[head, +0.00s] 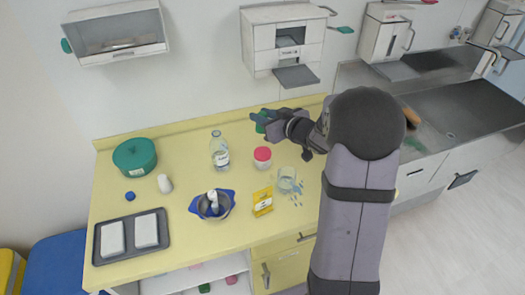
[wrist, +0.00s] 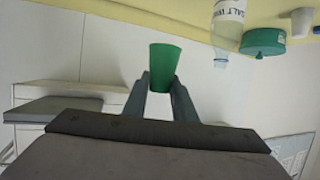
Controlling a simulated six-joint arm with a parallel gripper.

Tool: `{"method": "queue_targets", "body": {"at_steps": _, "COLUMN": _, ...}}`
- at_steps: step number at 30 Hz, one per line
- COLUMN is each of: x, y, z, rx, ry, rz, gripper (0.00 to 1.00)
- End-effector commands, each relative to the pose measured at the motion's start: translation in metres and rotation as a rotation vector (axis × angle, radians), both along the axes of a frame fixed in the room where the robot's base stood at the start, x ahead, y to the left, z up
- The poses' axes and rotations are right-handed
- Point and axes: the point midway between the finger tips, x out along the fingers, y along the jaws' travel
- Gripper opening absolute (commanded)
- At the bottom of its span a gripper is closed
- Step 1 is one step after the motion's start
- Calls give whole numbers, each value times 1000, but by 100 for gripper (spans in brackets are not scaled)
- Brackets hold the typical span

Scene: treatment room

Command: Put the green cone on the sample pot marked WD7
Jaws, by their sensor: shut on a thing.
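My gripper (head: 258,121) is over the back of the yellow counter and shut on the green cone (head: 262,121). In the wrist view my gripper (wrist: 160,82) has the green cone (wrist: 165,62) between its two fingers. The cone looks like a tapered cup, its wide end away from my palm. A small jar with a red lid (head: 262,154) stands on the counter below and in front of my gripper. I can read no WD7 mark on any pot, so I cannot tell which one bears it.
A clear bottle (head: 219,153) stands left of the jar. A green lidded container (head: 134,156) and grey tray (head: 133,255) are at left. Wall dispensers (head: 285,42) hang behind.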

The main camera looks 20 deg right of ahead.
Motion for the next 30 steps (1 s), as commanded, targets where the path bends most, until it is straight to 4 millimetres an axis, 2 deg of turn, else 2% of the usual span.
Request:
{"method": "queue_targets", "body": {"at_steps": 5, "x": -3, "y": 0, "z": -4, "rx": 3, "ry": 4, "rz": 4, "gripper": 4}}
{"method": "queue_targets", "body": {"at_steps": 16, "x": -3, "y": 0, "z": -52, "rx": 3, "ry": 5, "rz": 1, "gripper": 4}}
{"method": "queue_targets", "body": {"at_steps": 25, "x": -2, "y": 0, "z": -61, "rx": 2, "ry": 2, "rz": 2, "gripper": 4}}
{"method": "queue_targets", "body": {"at_steps": 30, "x": -3, "y": 0, "z": -78, "rx": 3, "ry": 5, "rz": 3, "gripper": 4}}
